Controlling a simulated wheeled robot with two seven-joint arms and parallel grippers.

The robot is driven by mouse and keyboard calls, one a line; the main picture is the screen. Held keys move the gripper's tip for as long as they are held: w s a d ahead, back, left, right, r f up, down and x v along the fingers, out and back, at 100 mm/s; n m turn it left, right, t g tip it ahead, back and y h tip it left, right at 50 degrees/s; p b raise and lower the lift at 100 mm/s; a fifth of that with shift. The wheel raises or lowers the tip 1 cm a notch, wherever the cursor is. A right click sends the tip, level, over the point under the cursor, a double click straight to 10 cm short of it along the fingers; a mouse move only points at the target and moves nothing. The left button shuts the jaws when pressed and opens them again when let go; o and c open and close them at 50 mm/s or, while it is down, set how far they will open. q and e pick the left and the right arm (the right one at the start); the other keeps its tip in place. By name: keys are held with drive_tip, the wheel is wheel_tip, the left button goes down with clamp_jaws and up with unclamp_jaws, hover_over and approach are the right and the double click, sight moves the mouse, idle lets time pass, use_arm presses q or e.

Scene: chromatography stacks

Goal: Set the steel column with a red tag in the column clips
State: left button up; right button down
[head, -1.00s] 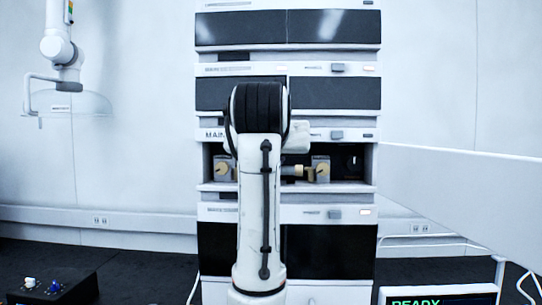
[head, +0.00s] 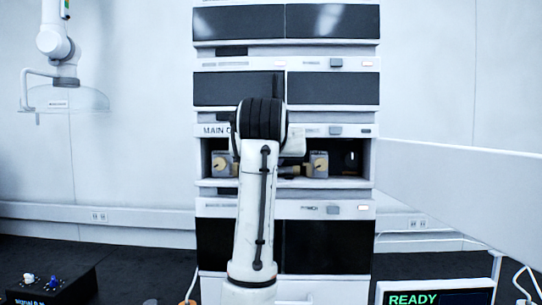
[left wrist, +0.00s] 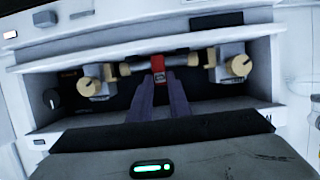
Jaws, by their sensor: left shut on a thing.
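The steel column (left wrist: 187,60) lies roughly level across the open bay, with its red tag (left wrist: 158,64) near its middle. My left gripper (left wrist: 164,78) is shut on it at the tag, with both dark fingers pointing into the bay. The column's ends reach close to two blocks with tan knobs, one at left (left wrist: 92,82) and one at right (left wrist: 231,64). The column clips cannot be made out, so I cannot tell whether the column touches them. In the head view my arm hides the gripper and most of the column. My right gripper is not in view.
The bay is in a tall instrument stack (head: 333,90), with dark-fronted modules above and below. The bay's lower ledge (left wrist: 45,140) runs under my gripper. A white panel (head: 455,185) stands to the right. A READY display (head: 435,299) is at the lower right.

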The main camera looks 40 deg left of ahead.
use_arm(q)
drive_tip(key=o, duration=1)
drive_tip(key=shift+s, duration=0.1)
drive_tip(key=s+d, duration=0.2)
drive_tip(key=s, duration=0.2)
drive_tip(key=s+d, duration=0.3)
drive_tip(key=s, duration=0.1)
drive_tip(key=s+d+r, duration=0.1)
drive_tip(key=s+d, duration=0.1)
drive_tip(key=s, duration=0.1)
drive_tip(key=shift+s+d, duration=0.15)
drive_tip(key=shift+s, duration=0.25)
idle(0.6)
